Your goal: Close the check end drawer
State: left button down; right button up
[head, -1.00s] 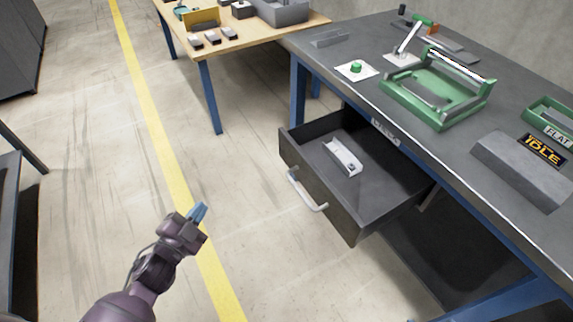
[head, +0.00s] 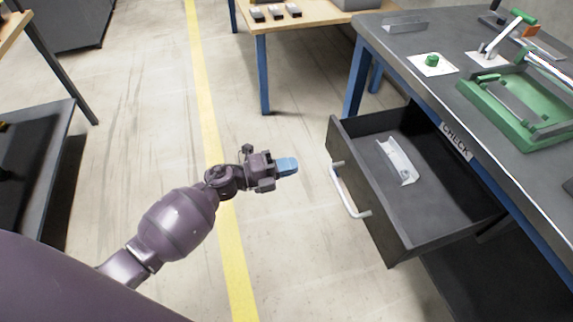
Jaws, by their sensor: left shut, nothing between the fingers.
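The check drawer (head: 383,217) stands pulled out from under the grey workbench (head: 408,72). A plate reading CHECK (head: 456,142) is on the bench edge above it. The drawer has a pale bar handle (head: 347,192) on its front. A light grey metal part (head: 397,160) lies inside the drawer. My left gripper (head: 288,166) is shut and empty. It is left of the drawer front, apart from the handle, with its blue fingertips pointing toward the drawer. My right gripper is not in view.
A wooden table (head: 305,14) with small blocks stands at the back. The bench top holds a green fixture (head: 520,112), a green button (head: 432,60) and a lever clamp (head: 505,40). A dark shelf (head: 45,165) is at left. The floor between is clear.

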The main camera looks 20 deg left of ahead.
aim_at(338, 154)
pick_arm(q)
jog(key=b+x, duration=0.1)
jog(key=x, duration=0.8)
jog(key=shift+d+f, duration=0.15)
jog(key=shift+d, duration=0.05)
jog(key=shift+w+d, duration=0.35)
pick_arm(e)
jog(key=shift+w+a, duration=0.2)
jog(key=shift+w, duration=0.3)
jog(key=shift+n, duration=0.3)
